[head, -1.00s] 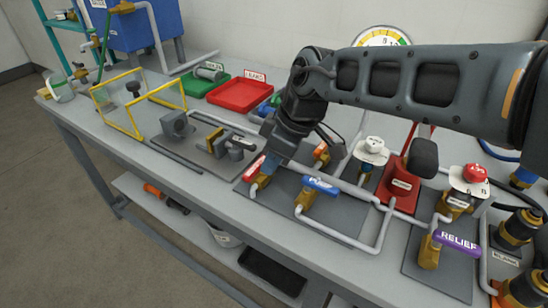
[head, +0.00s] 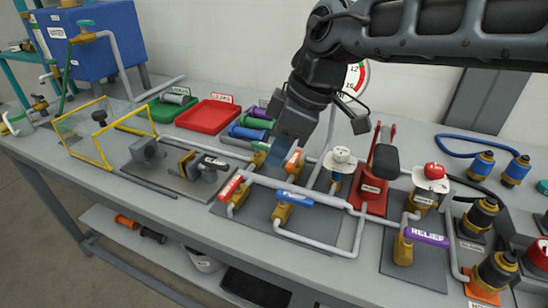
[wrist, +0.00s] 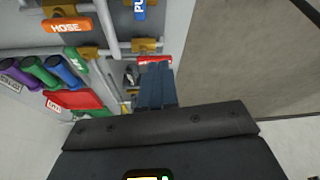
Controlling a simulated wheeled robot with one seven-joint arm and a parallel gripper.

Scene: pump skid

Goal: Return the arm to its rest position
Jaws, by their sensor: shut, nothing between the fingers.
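My gripper (head: 285,146) shows in the head view at the end of my dark arm, pointing down above the back part of the pipe bench. Its blue-grey fingers are together with nothing between them. In the wrist view the shut fingers (wrist: 156,85) stand over the bench with the pipe fittings beyond them. In the head view the gripper is above and behind the red-handled valve (head: 231,187) and the blue-handled valve (head: 294,198), apart from both. My forearm reaches in from the upper right.
The bench (head: 175,218) carries a yellow-framed guard (head: 103,165), a red tray (head: 208,114), a green tray (head: 165,110), a red pump lever (head: 373,165) and a purple RELIEF handle (head: 427,238). The air above the front of the bench is clear.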

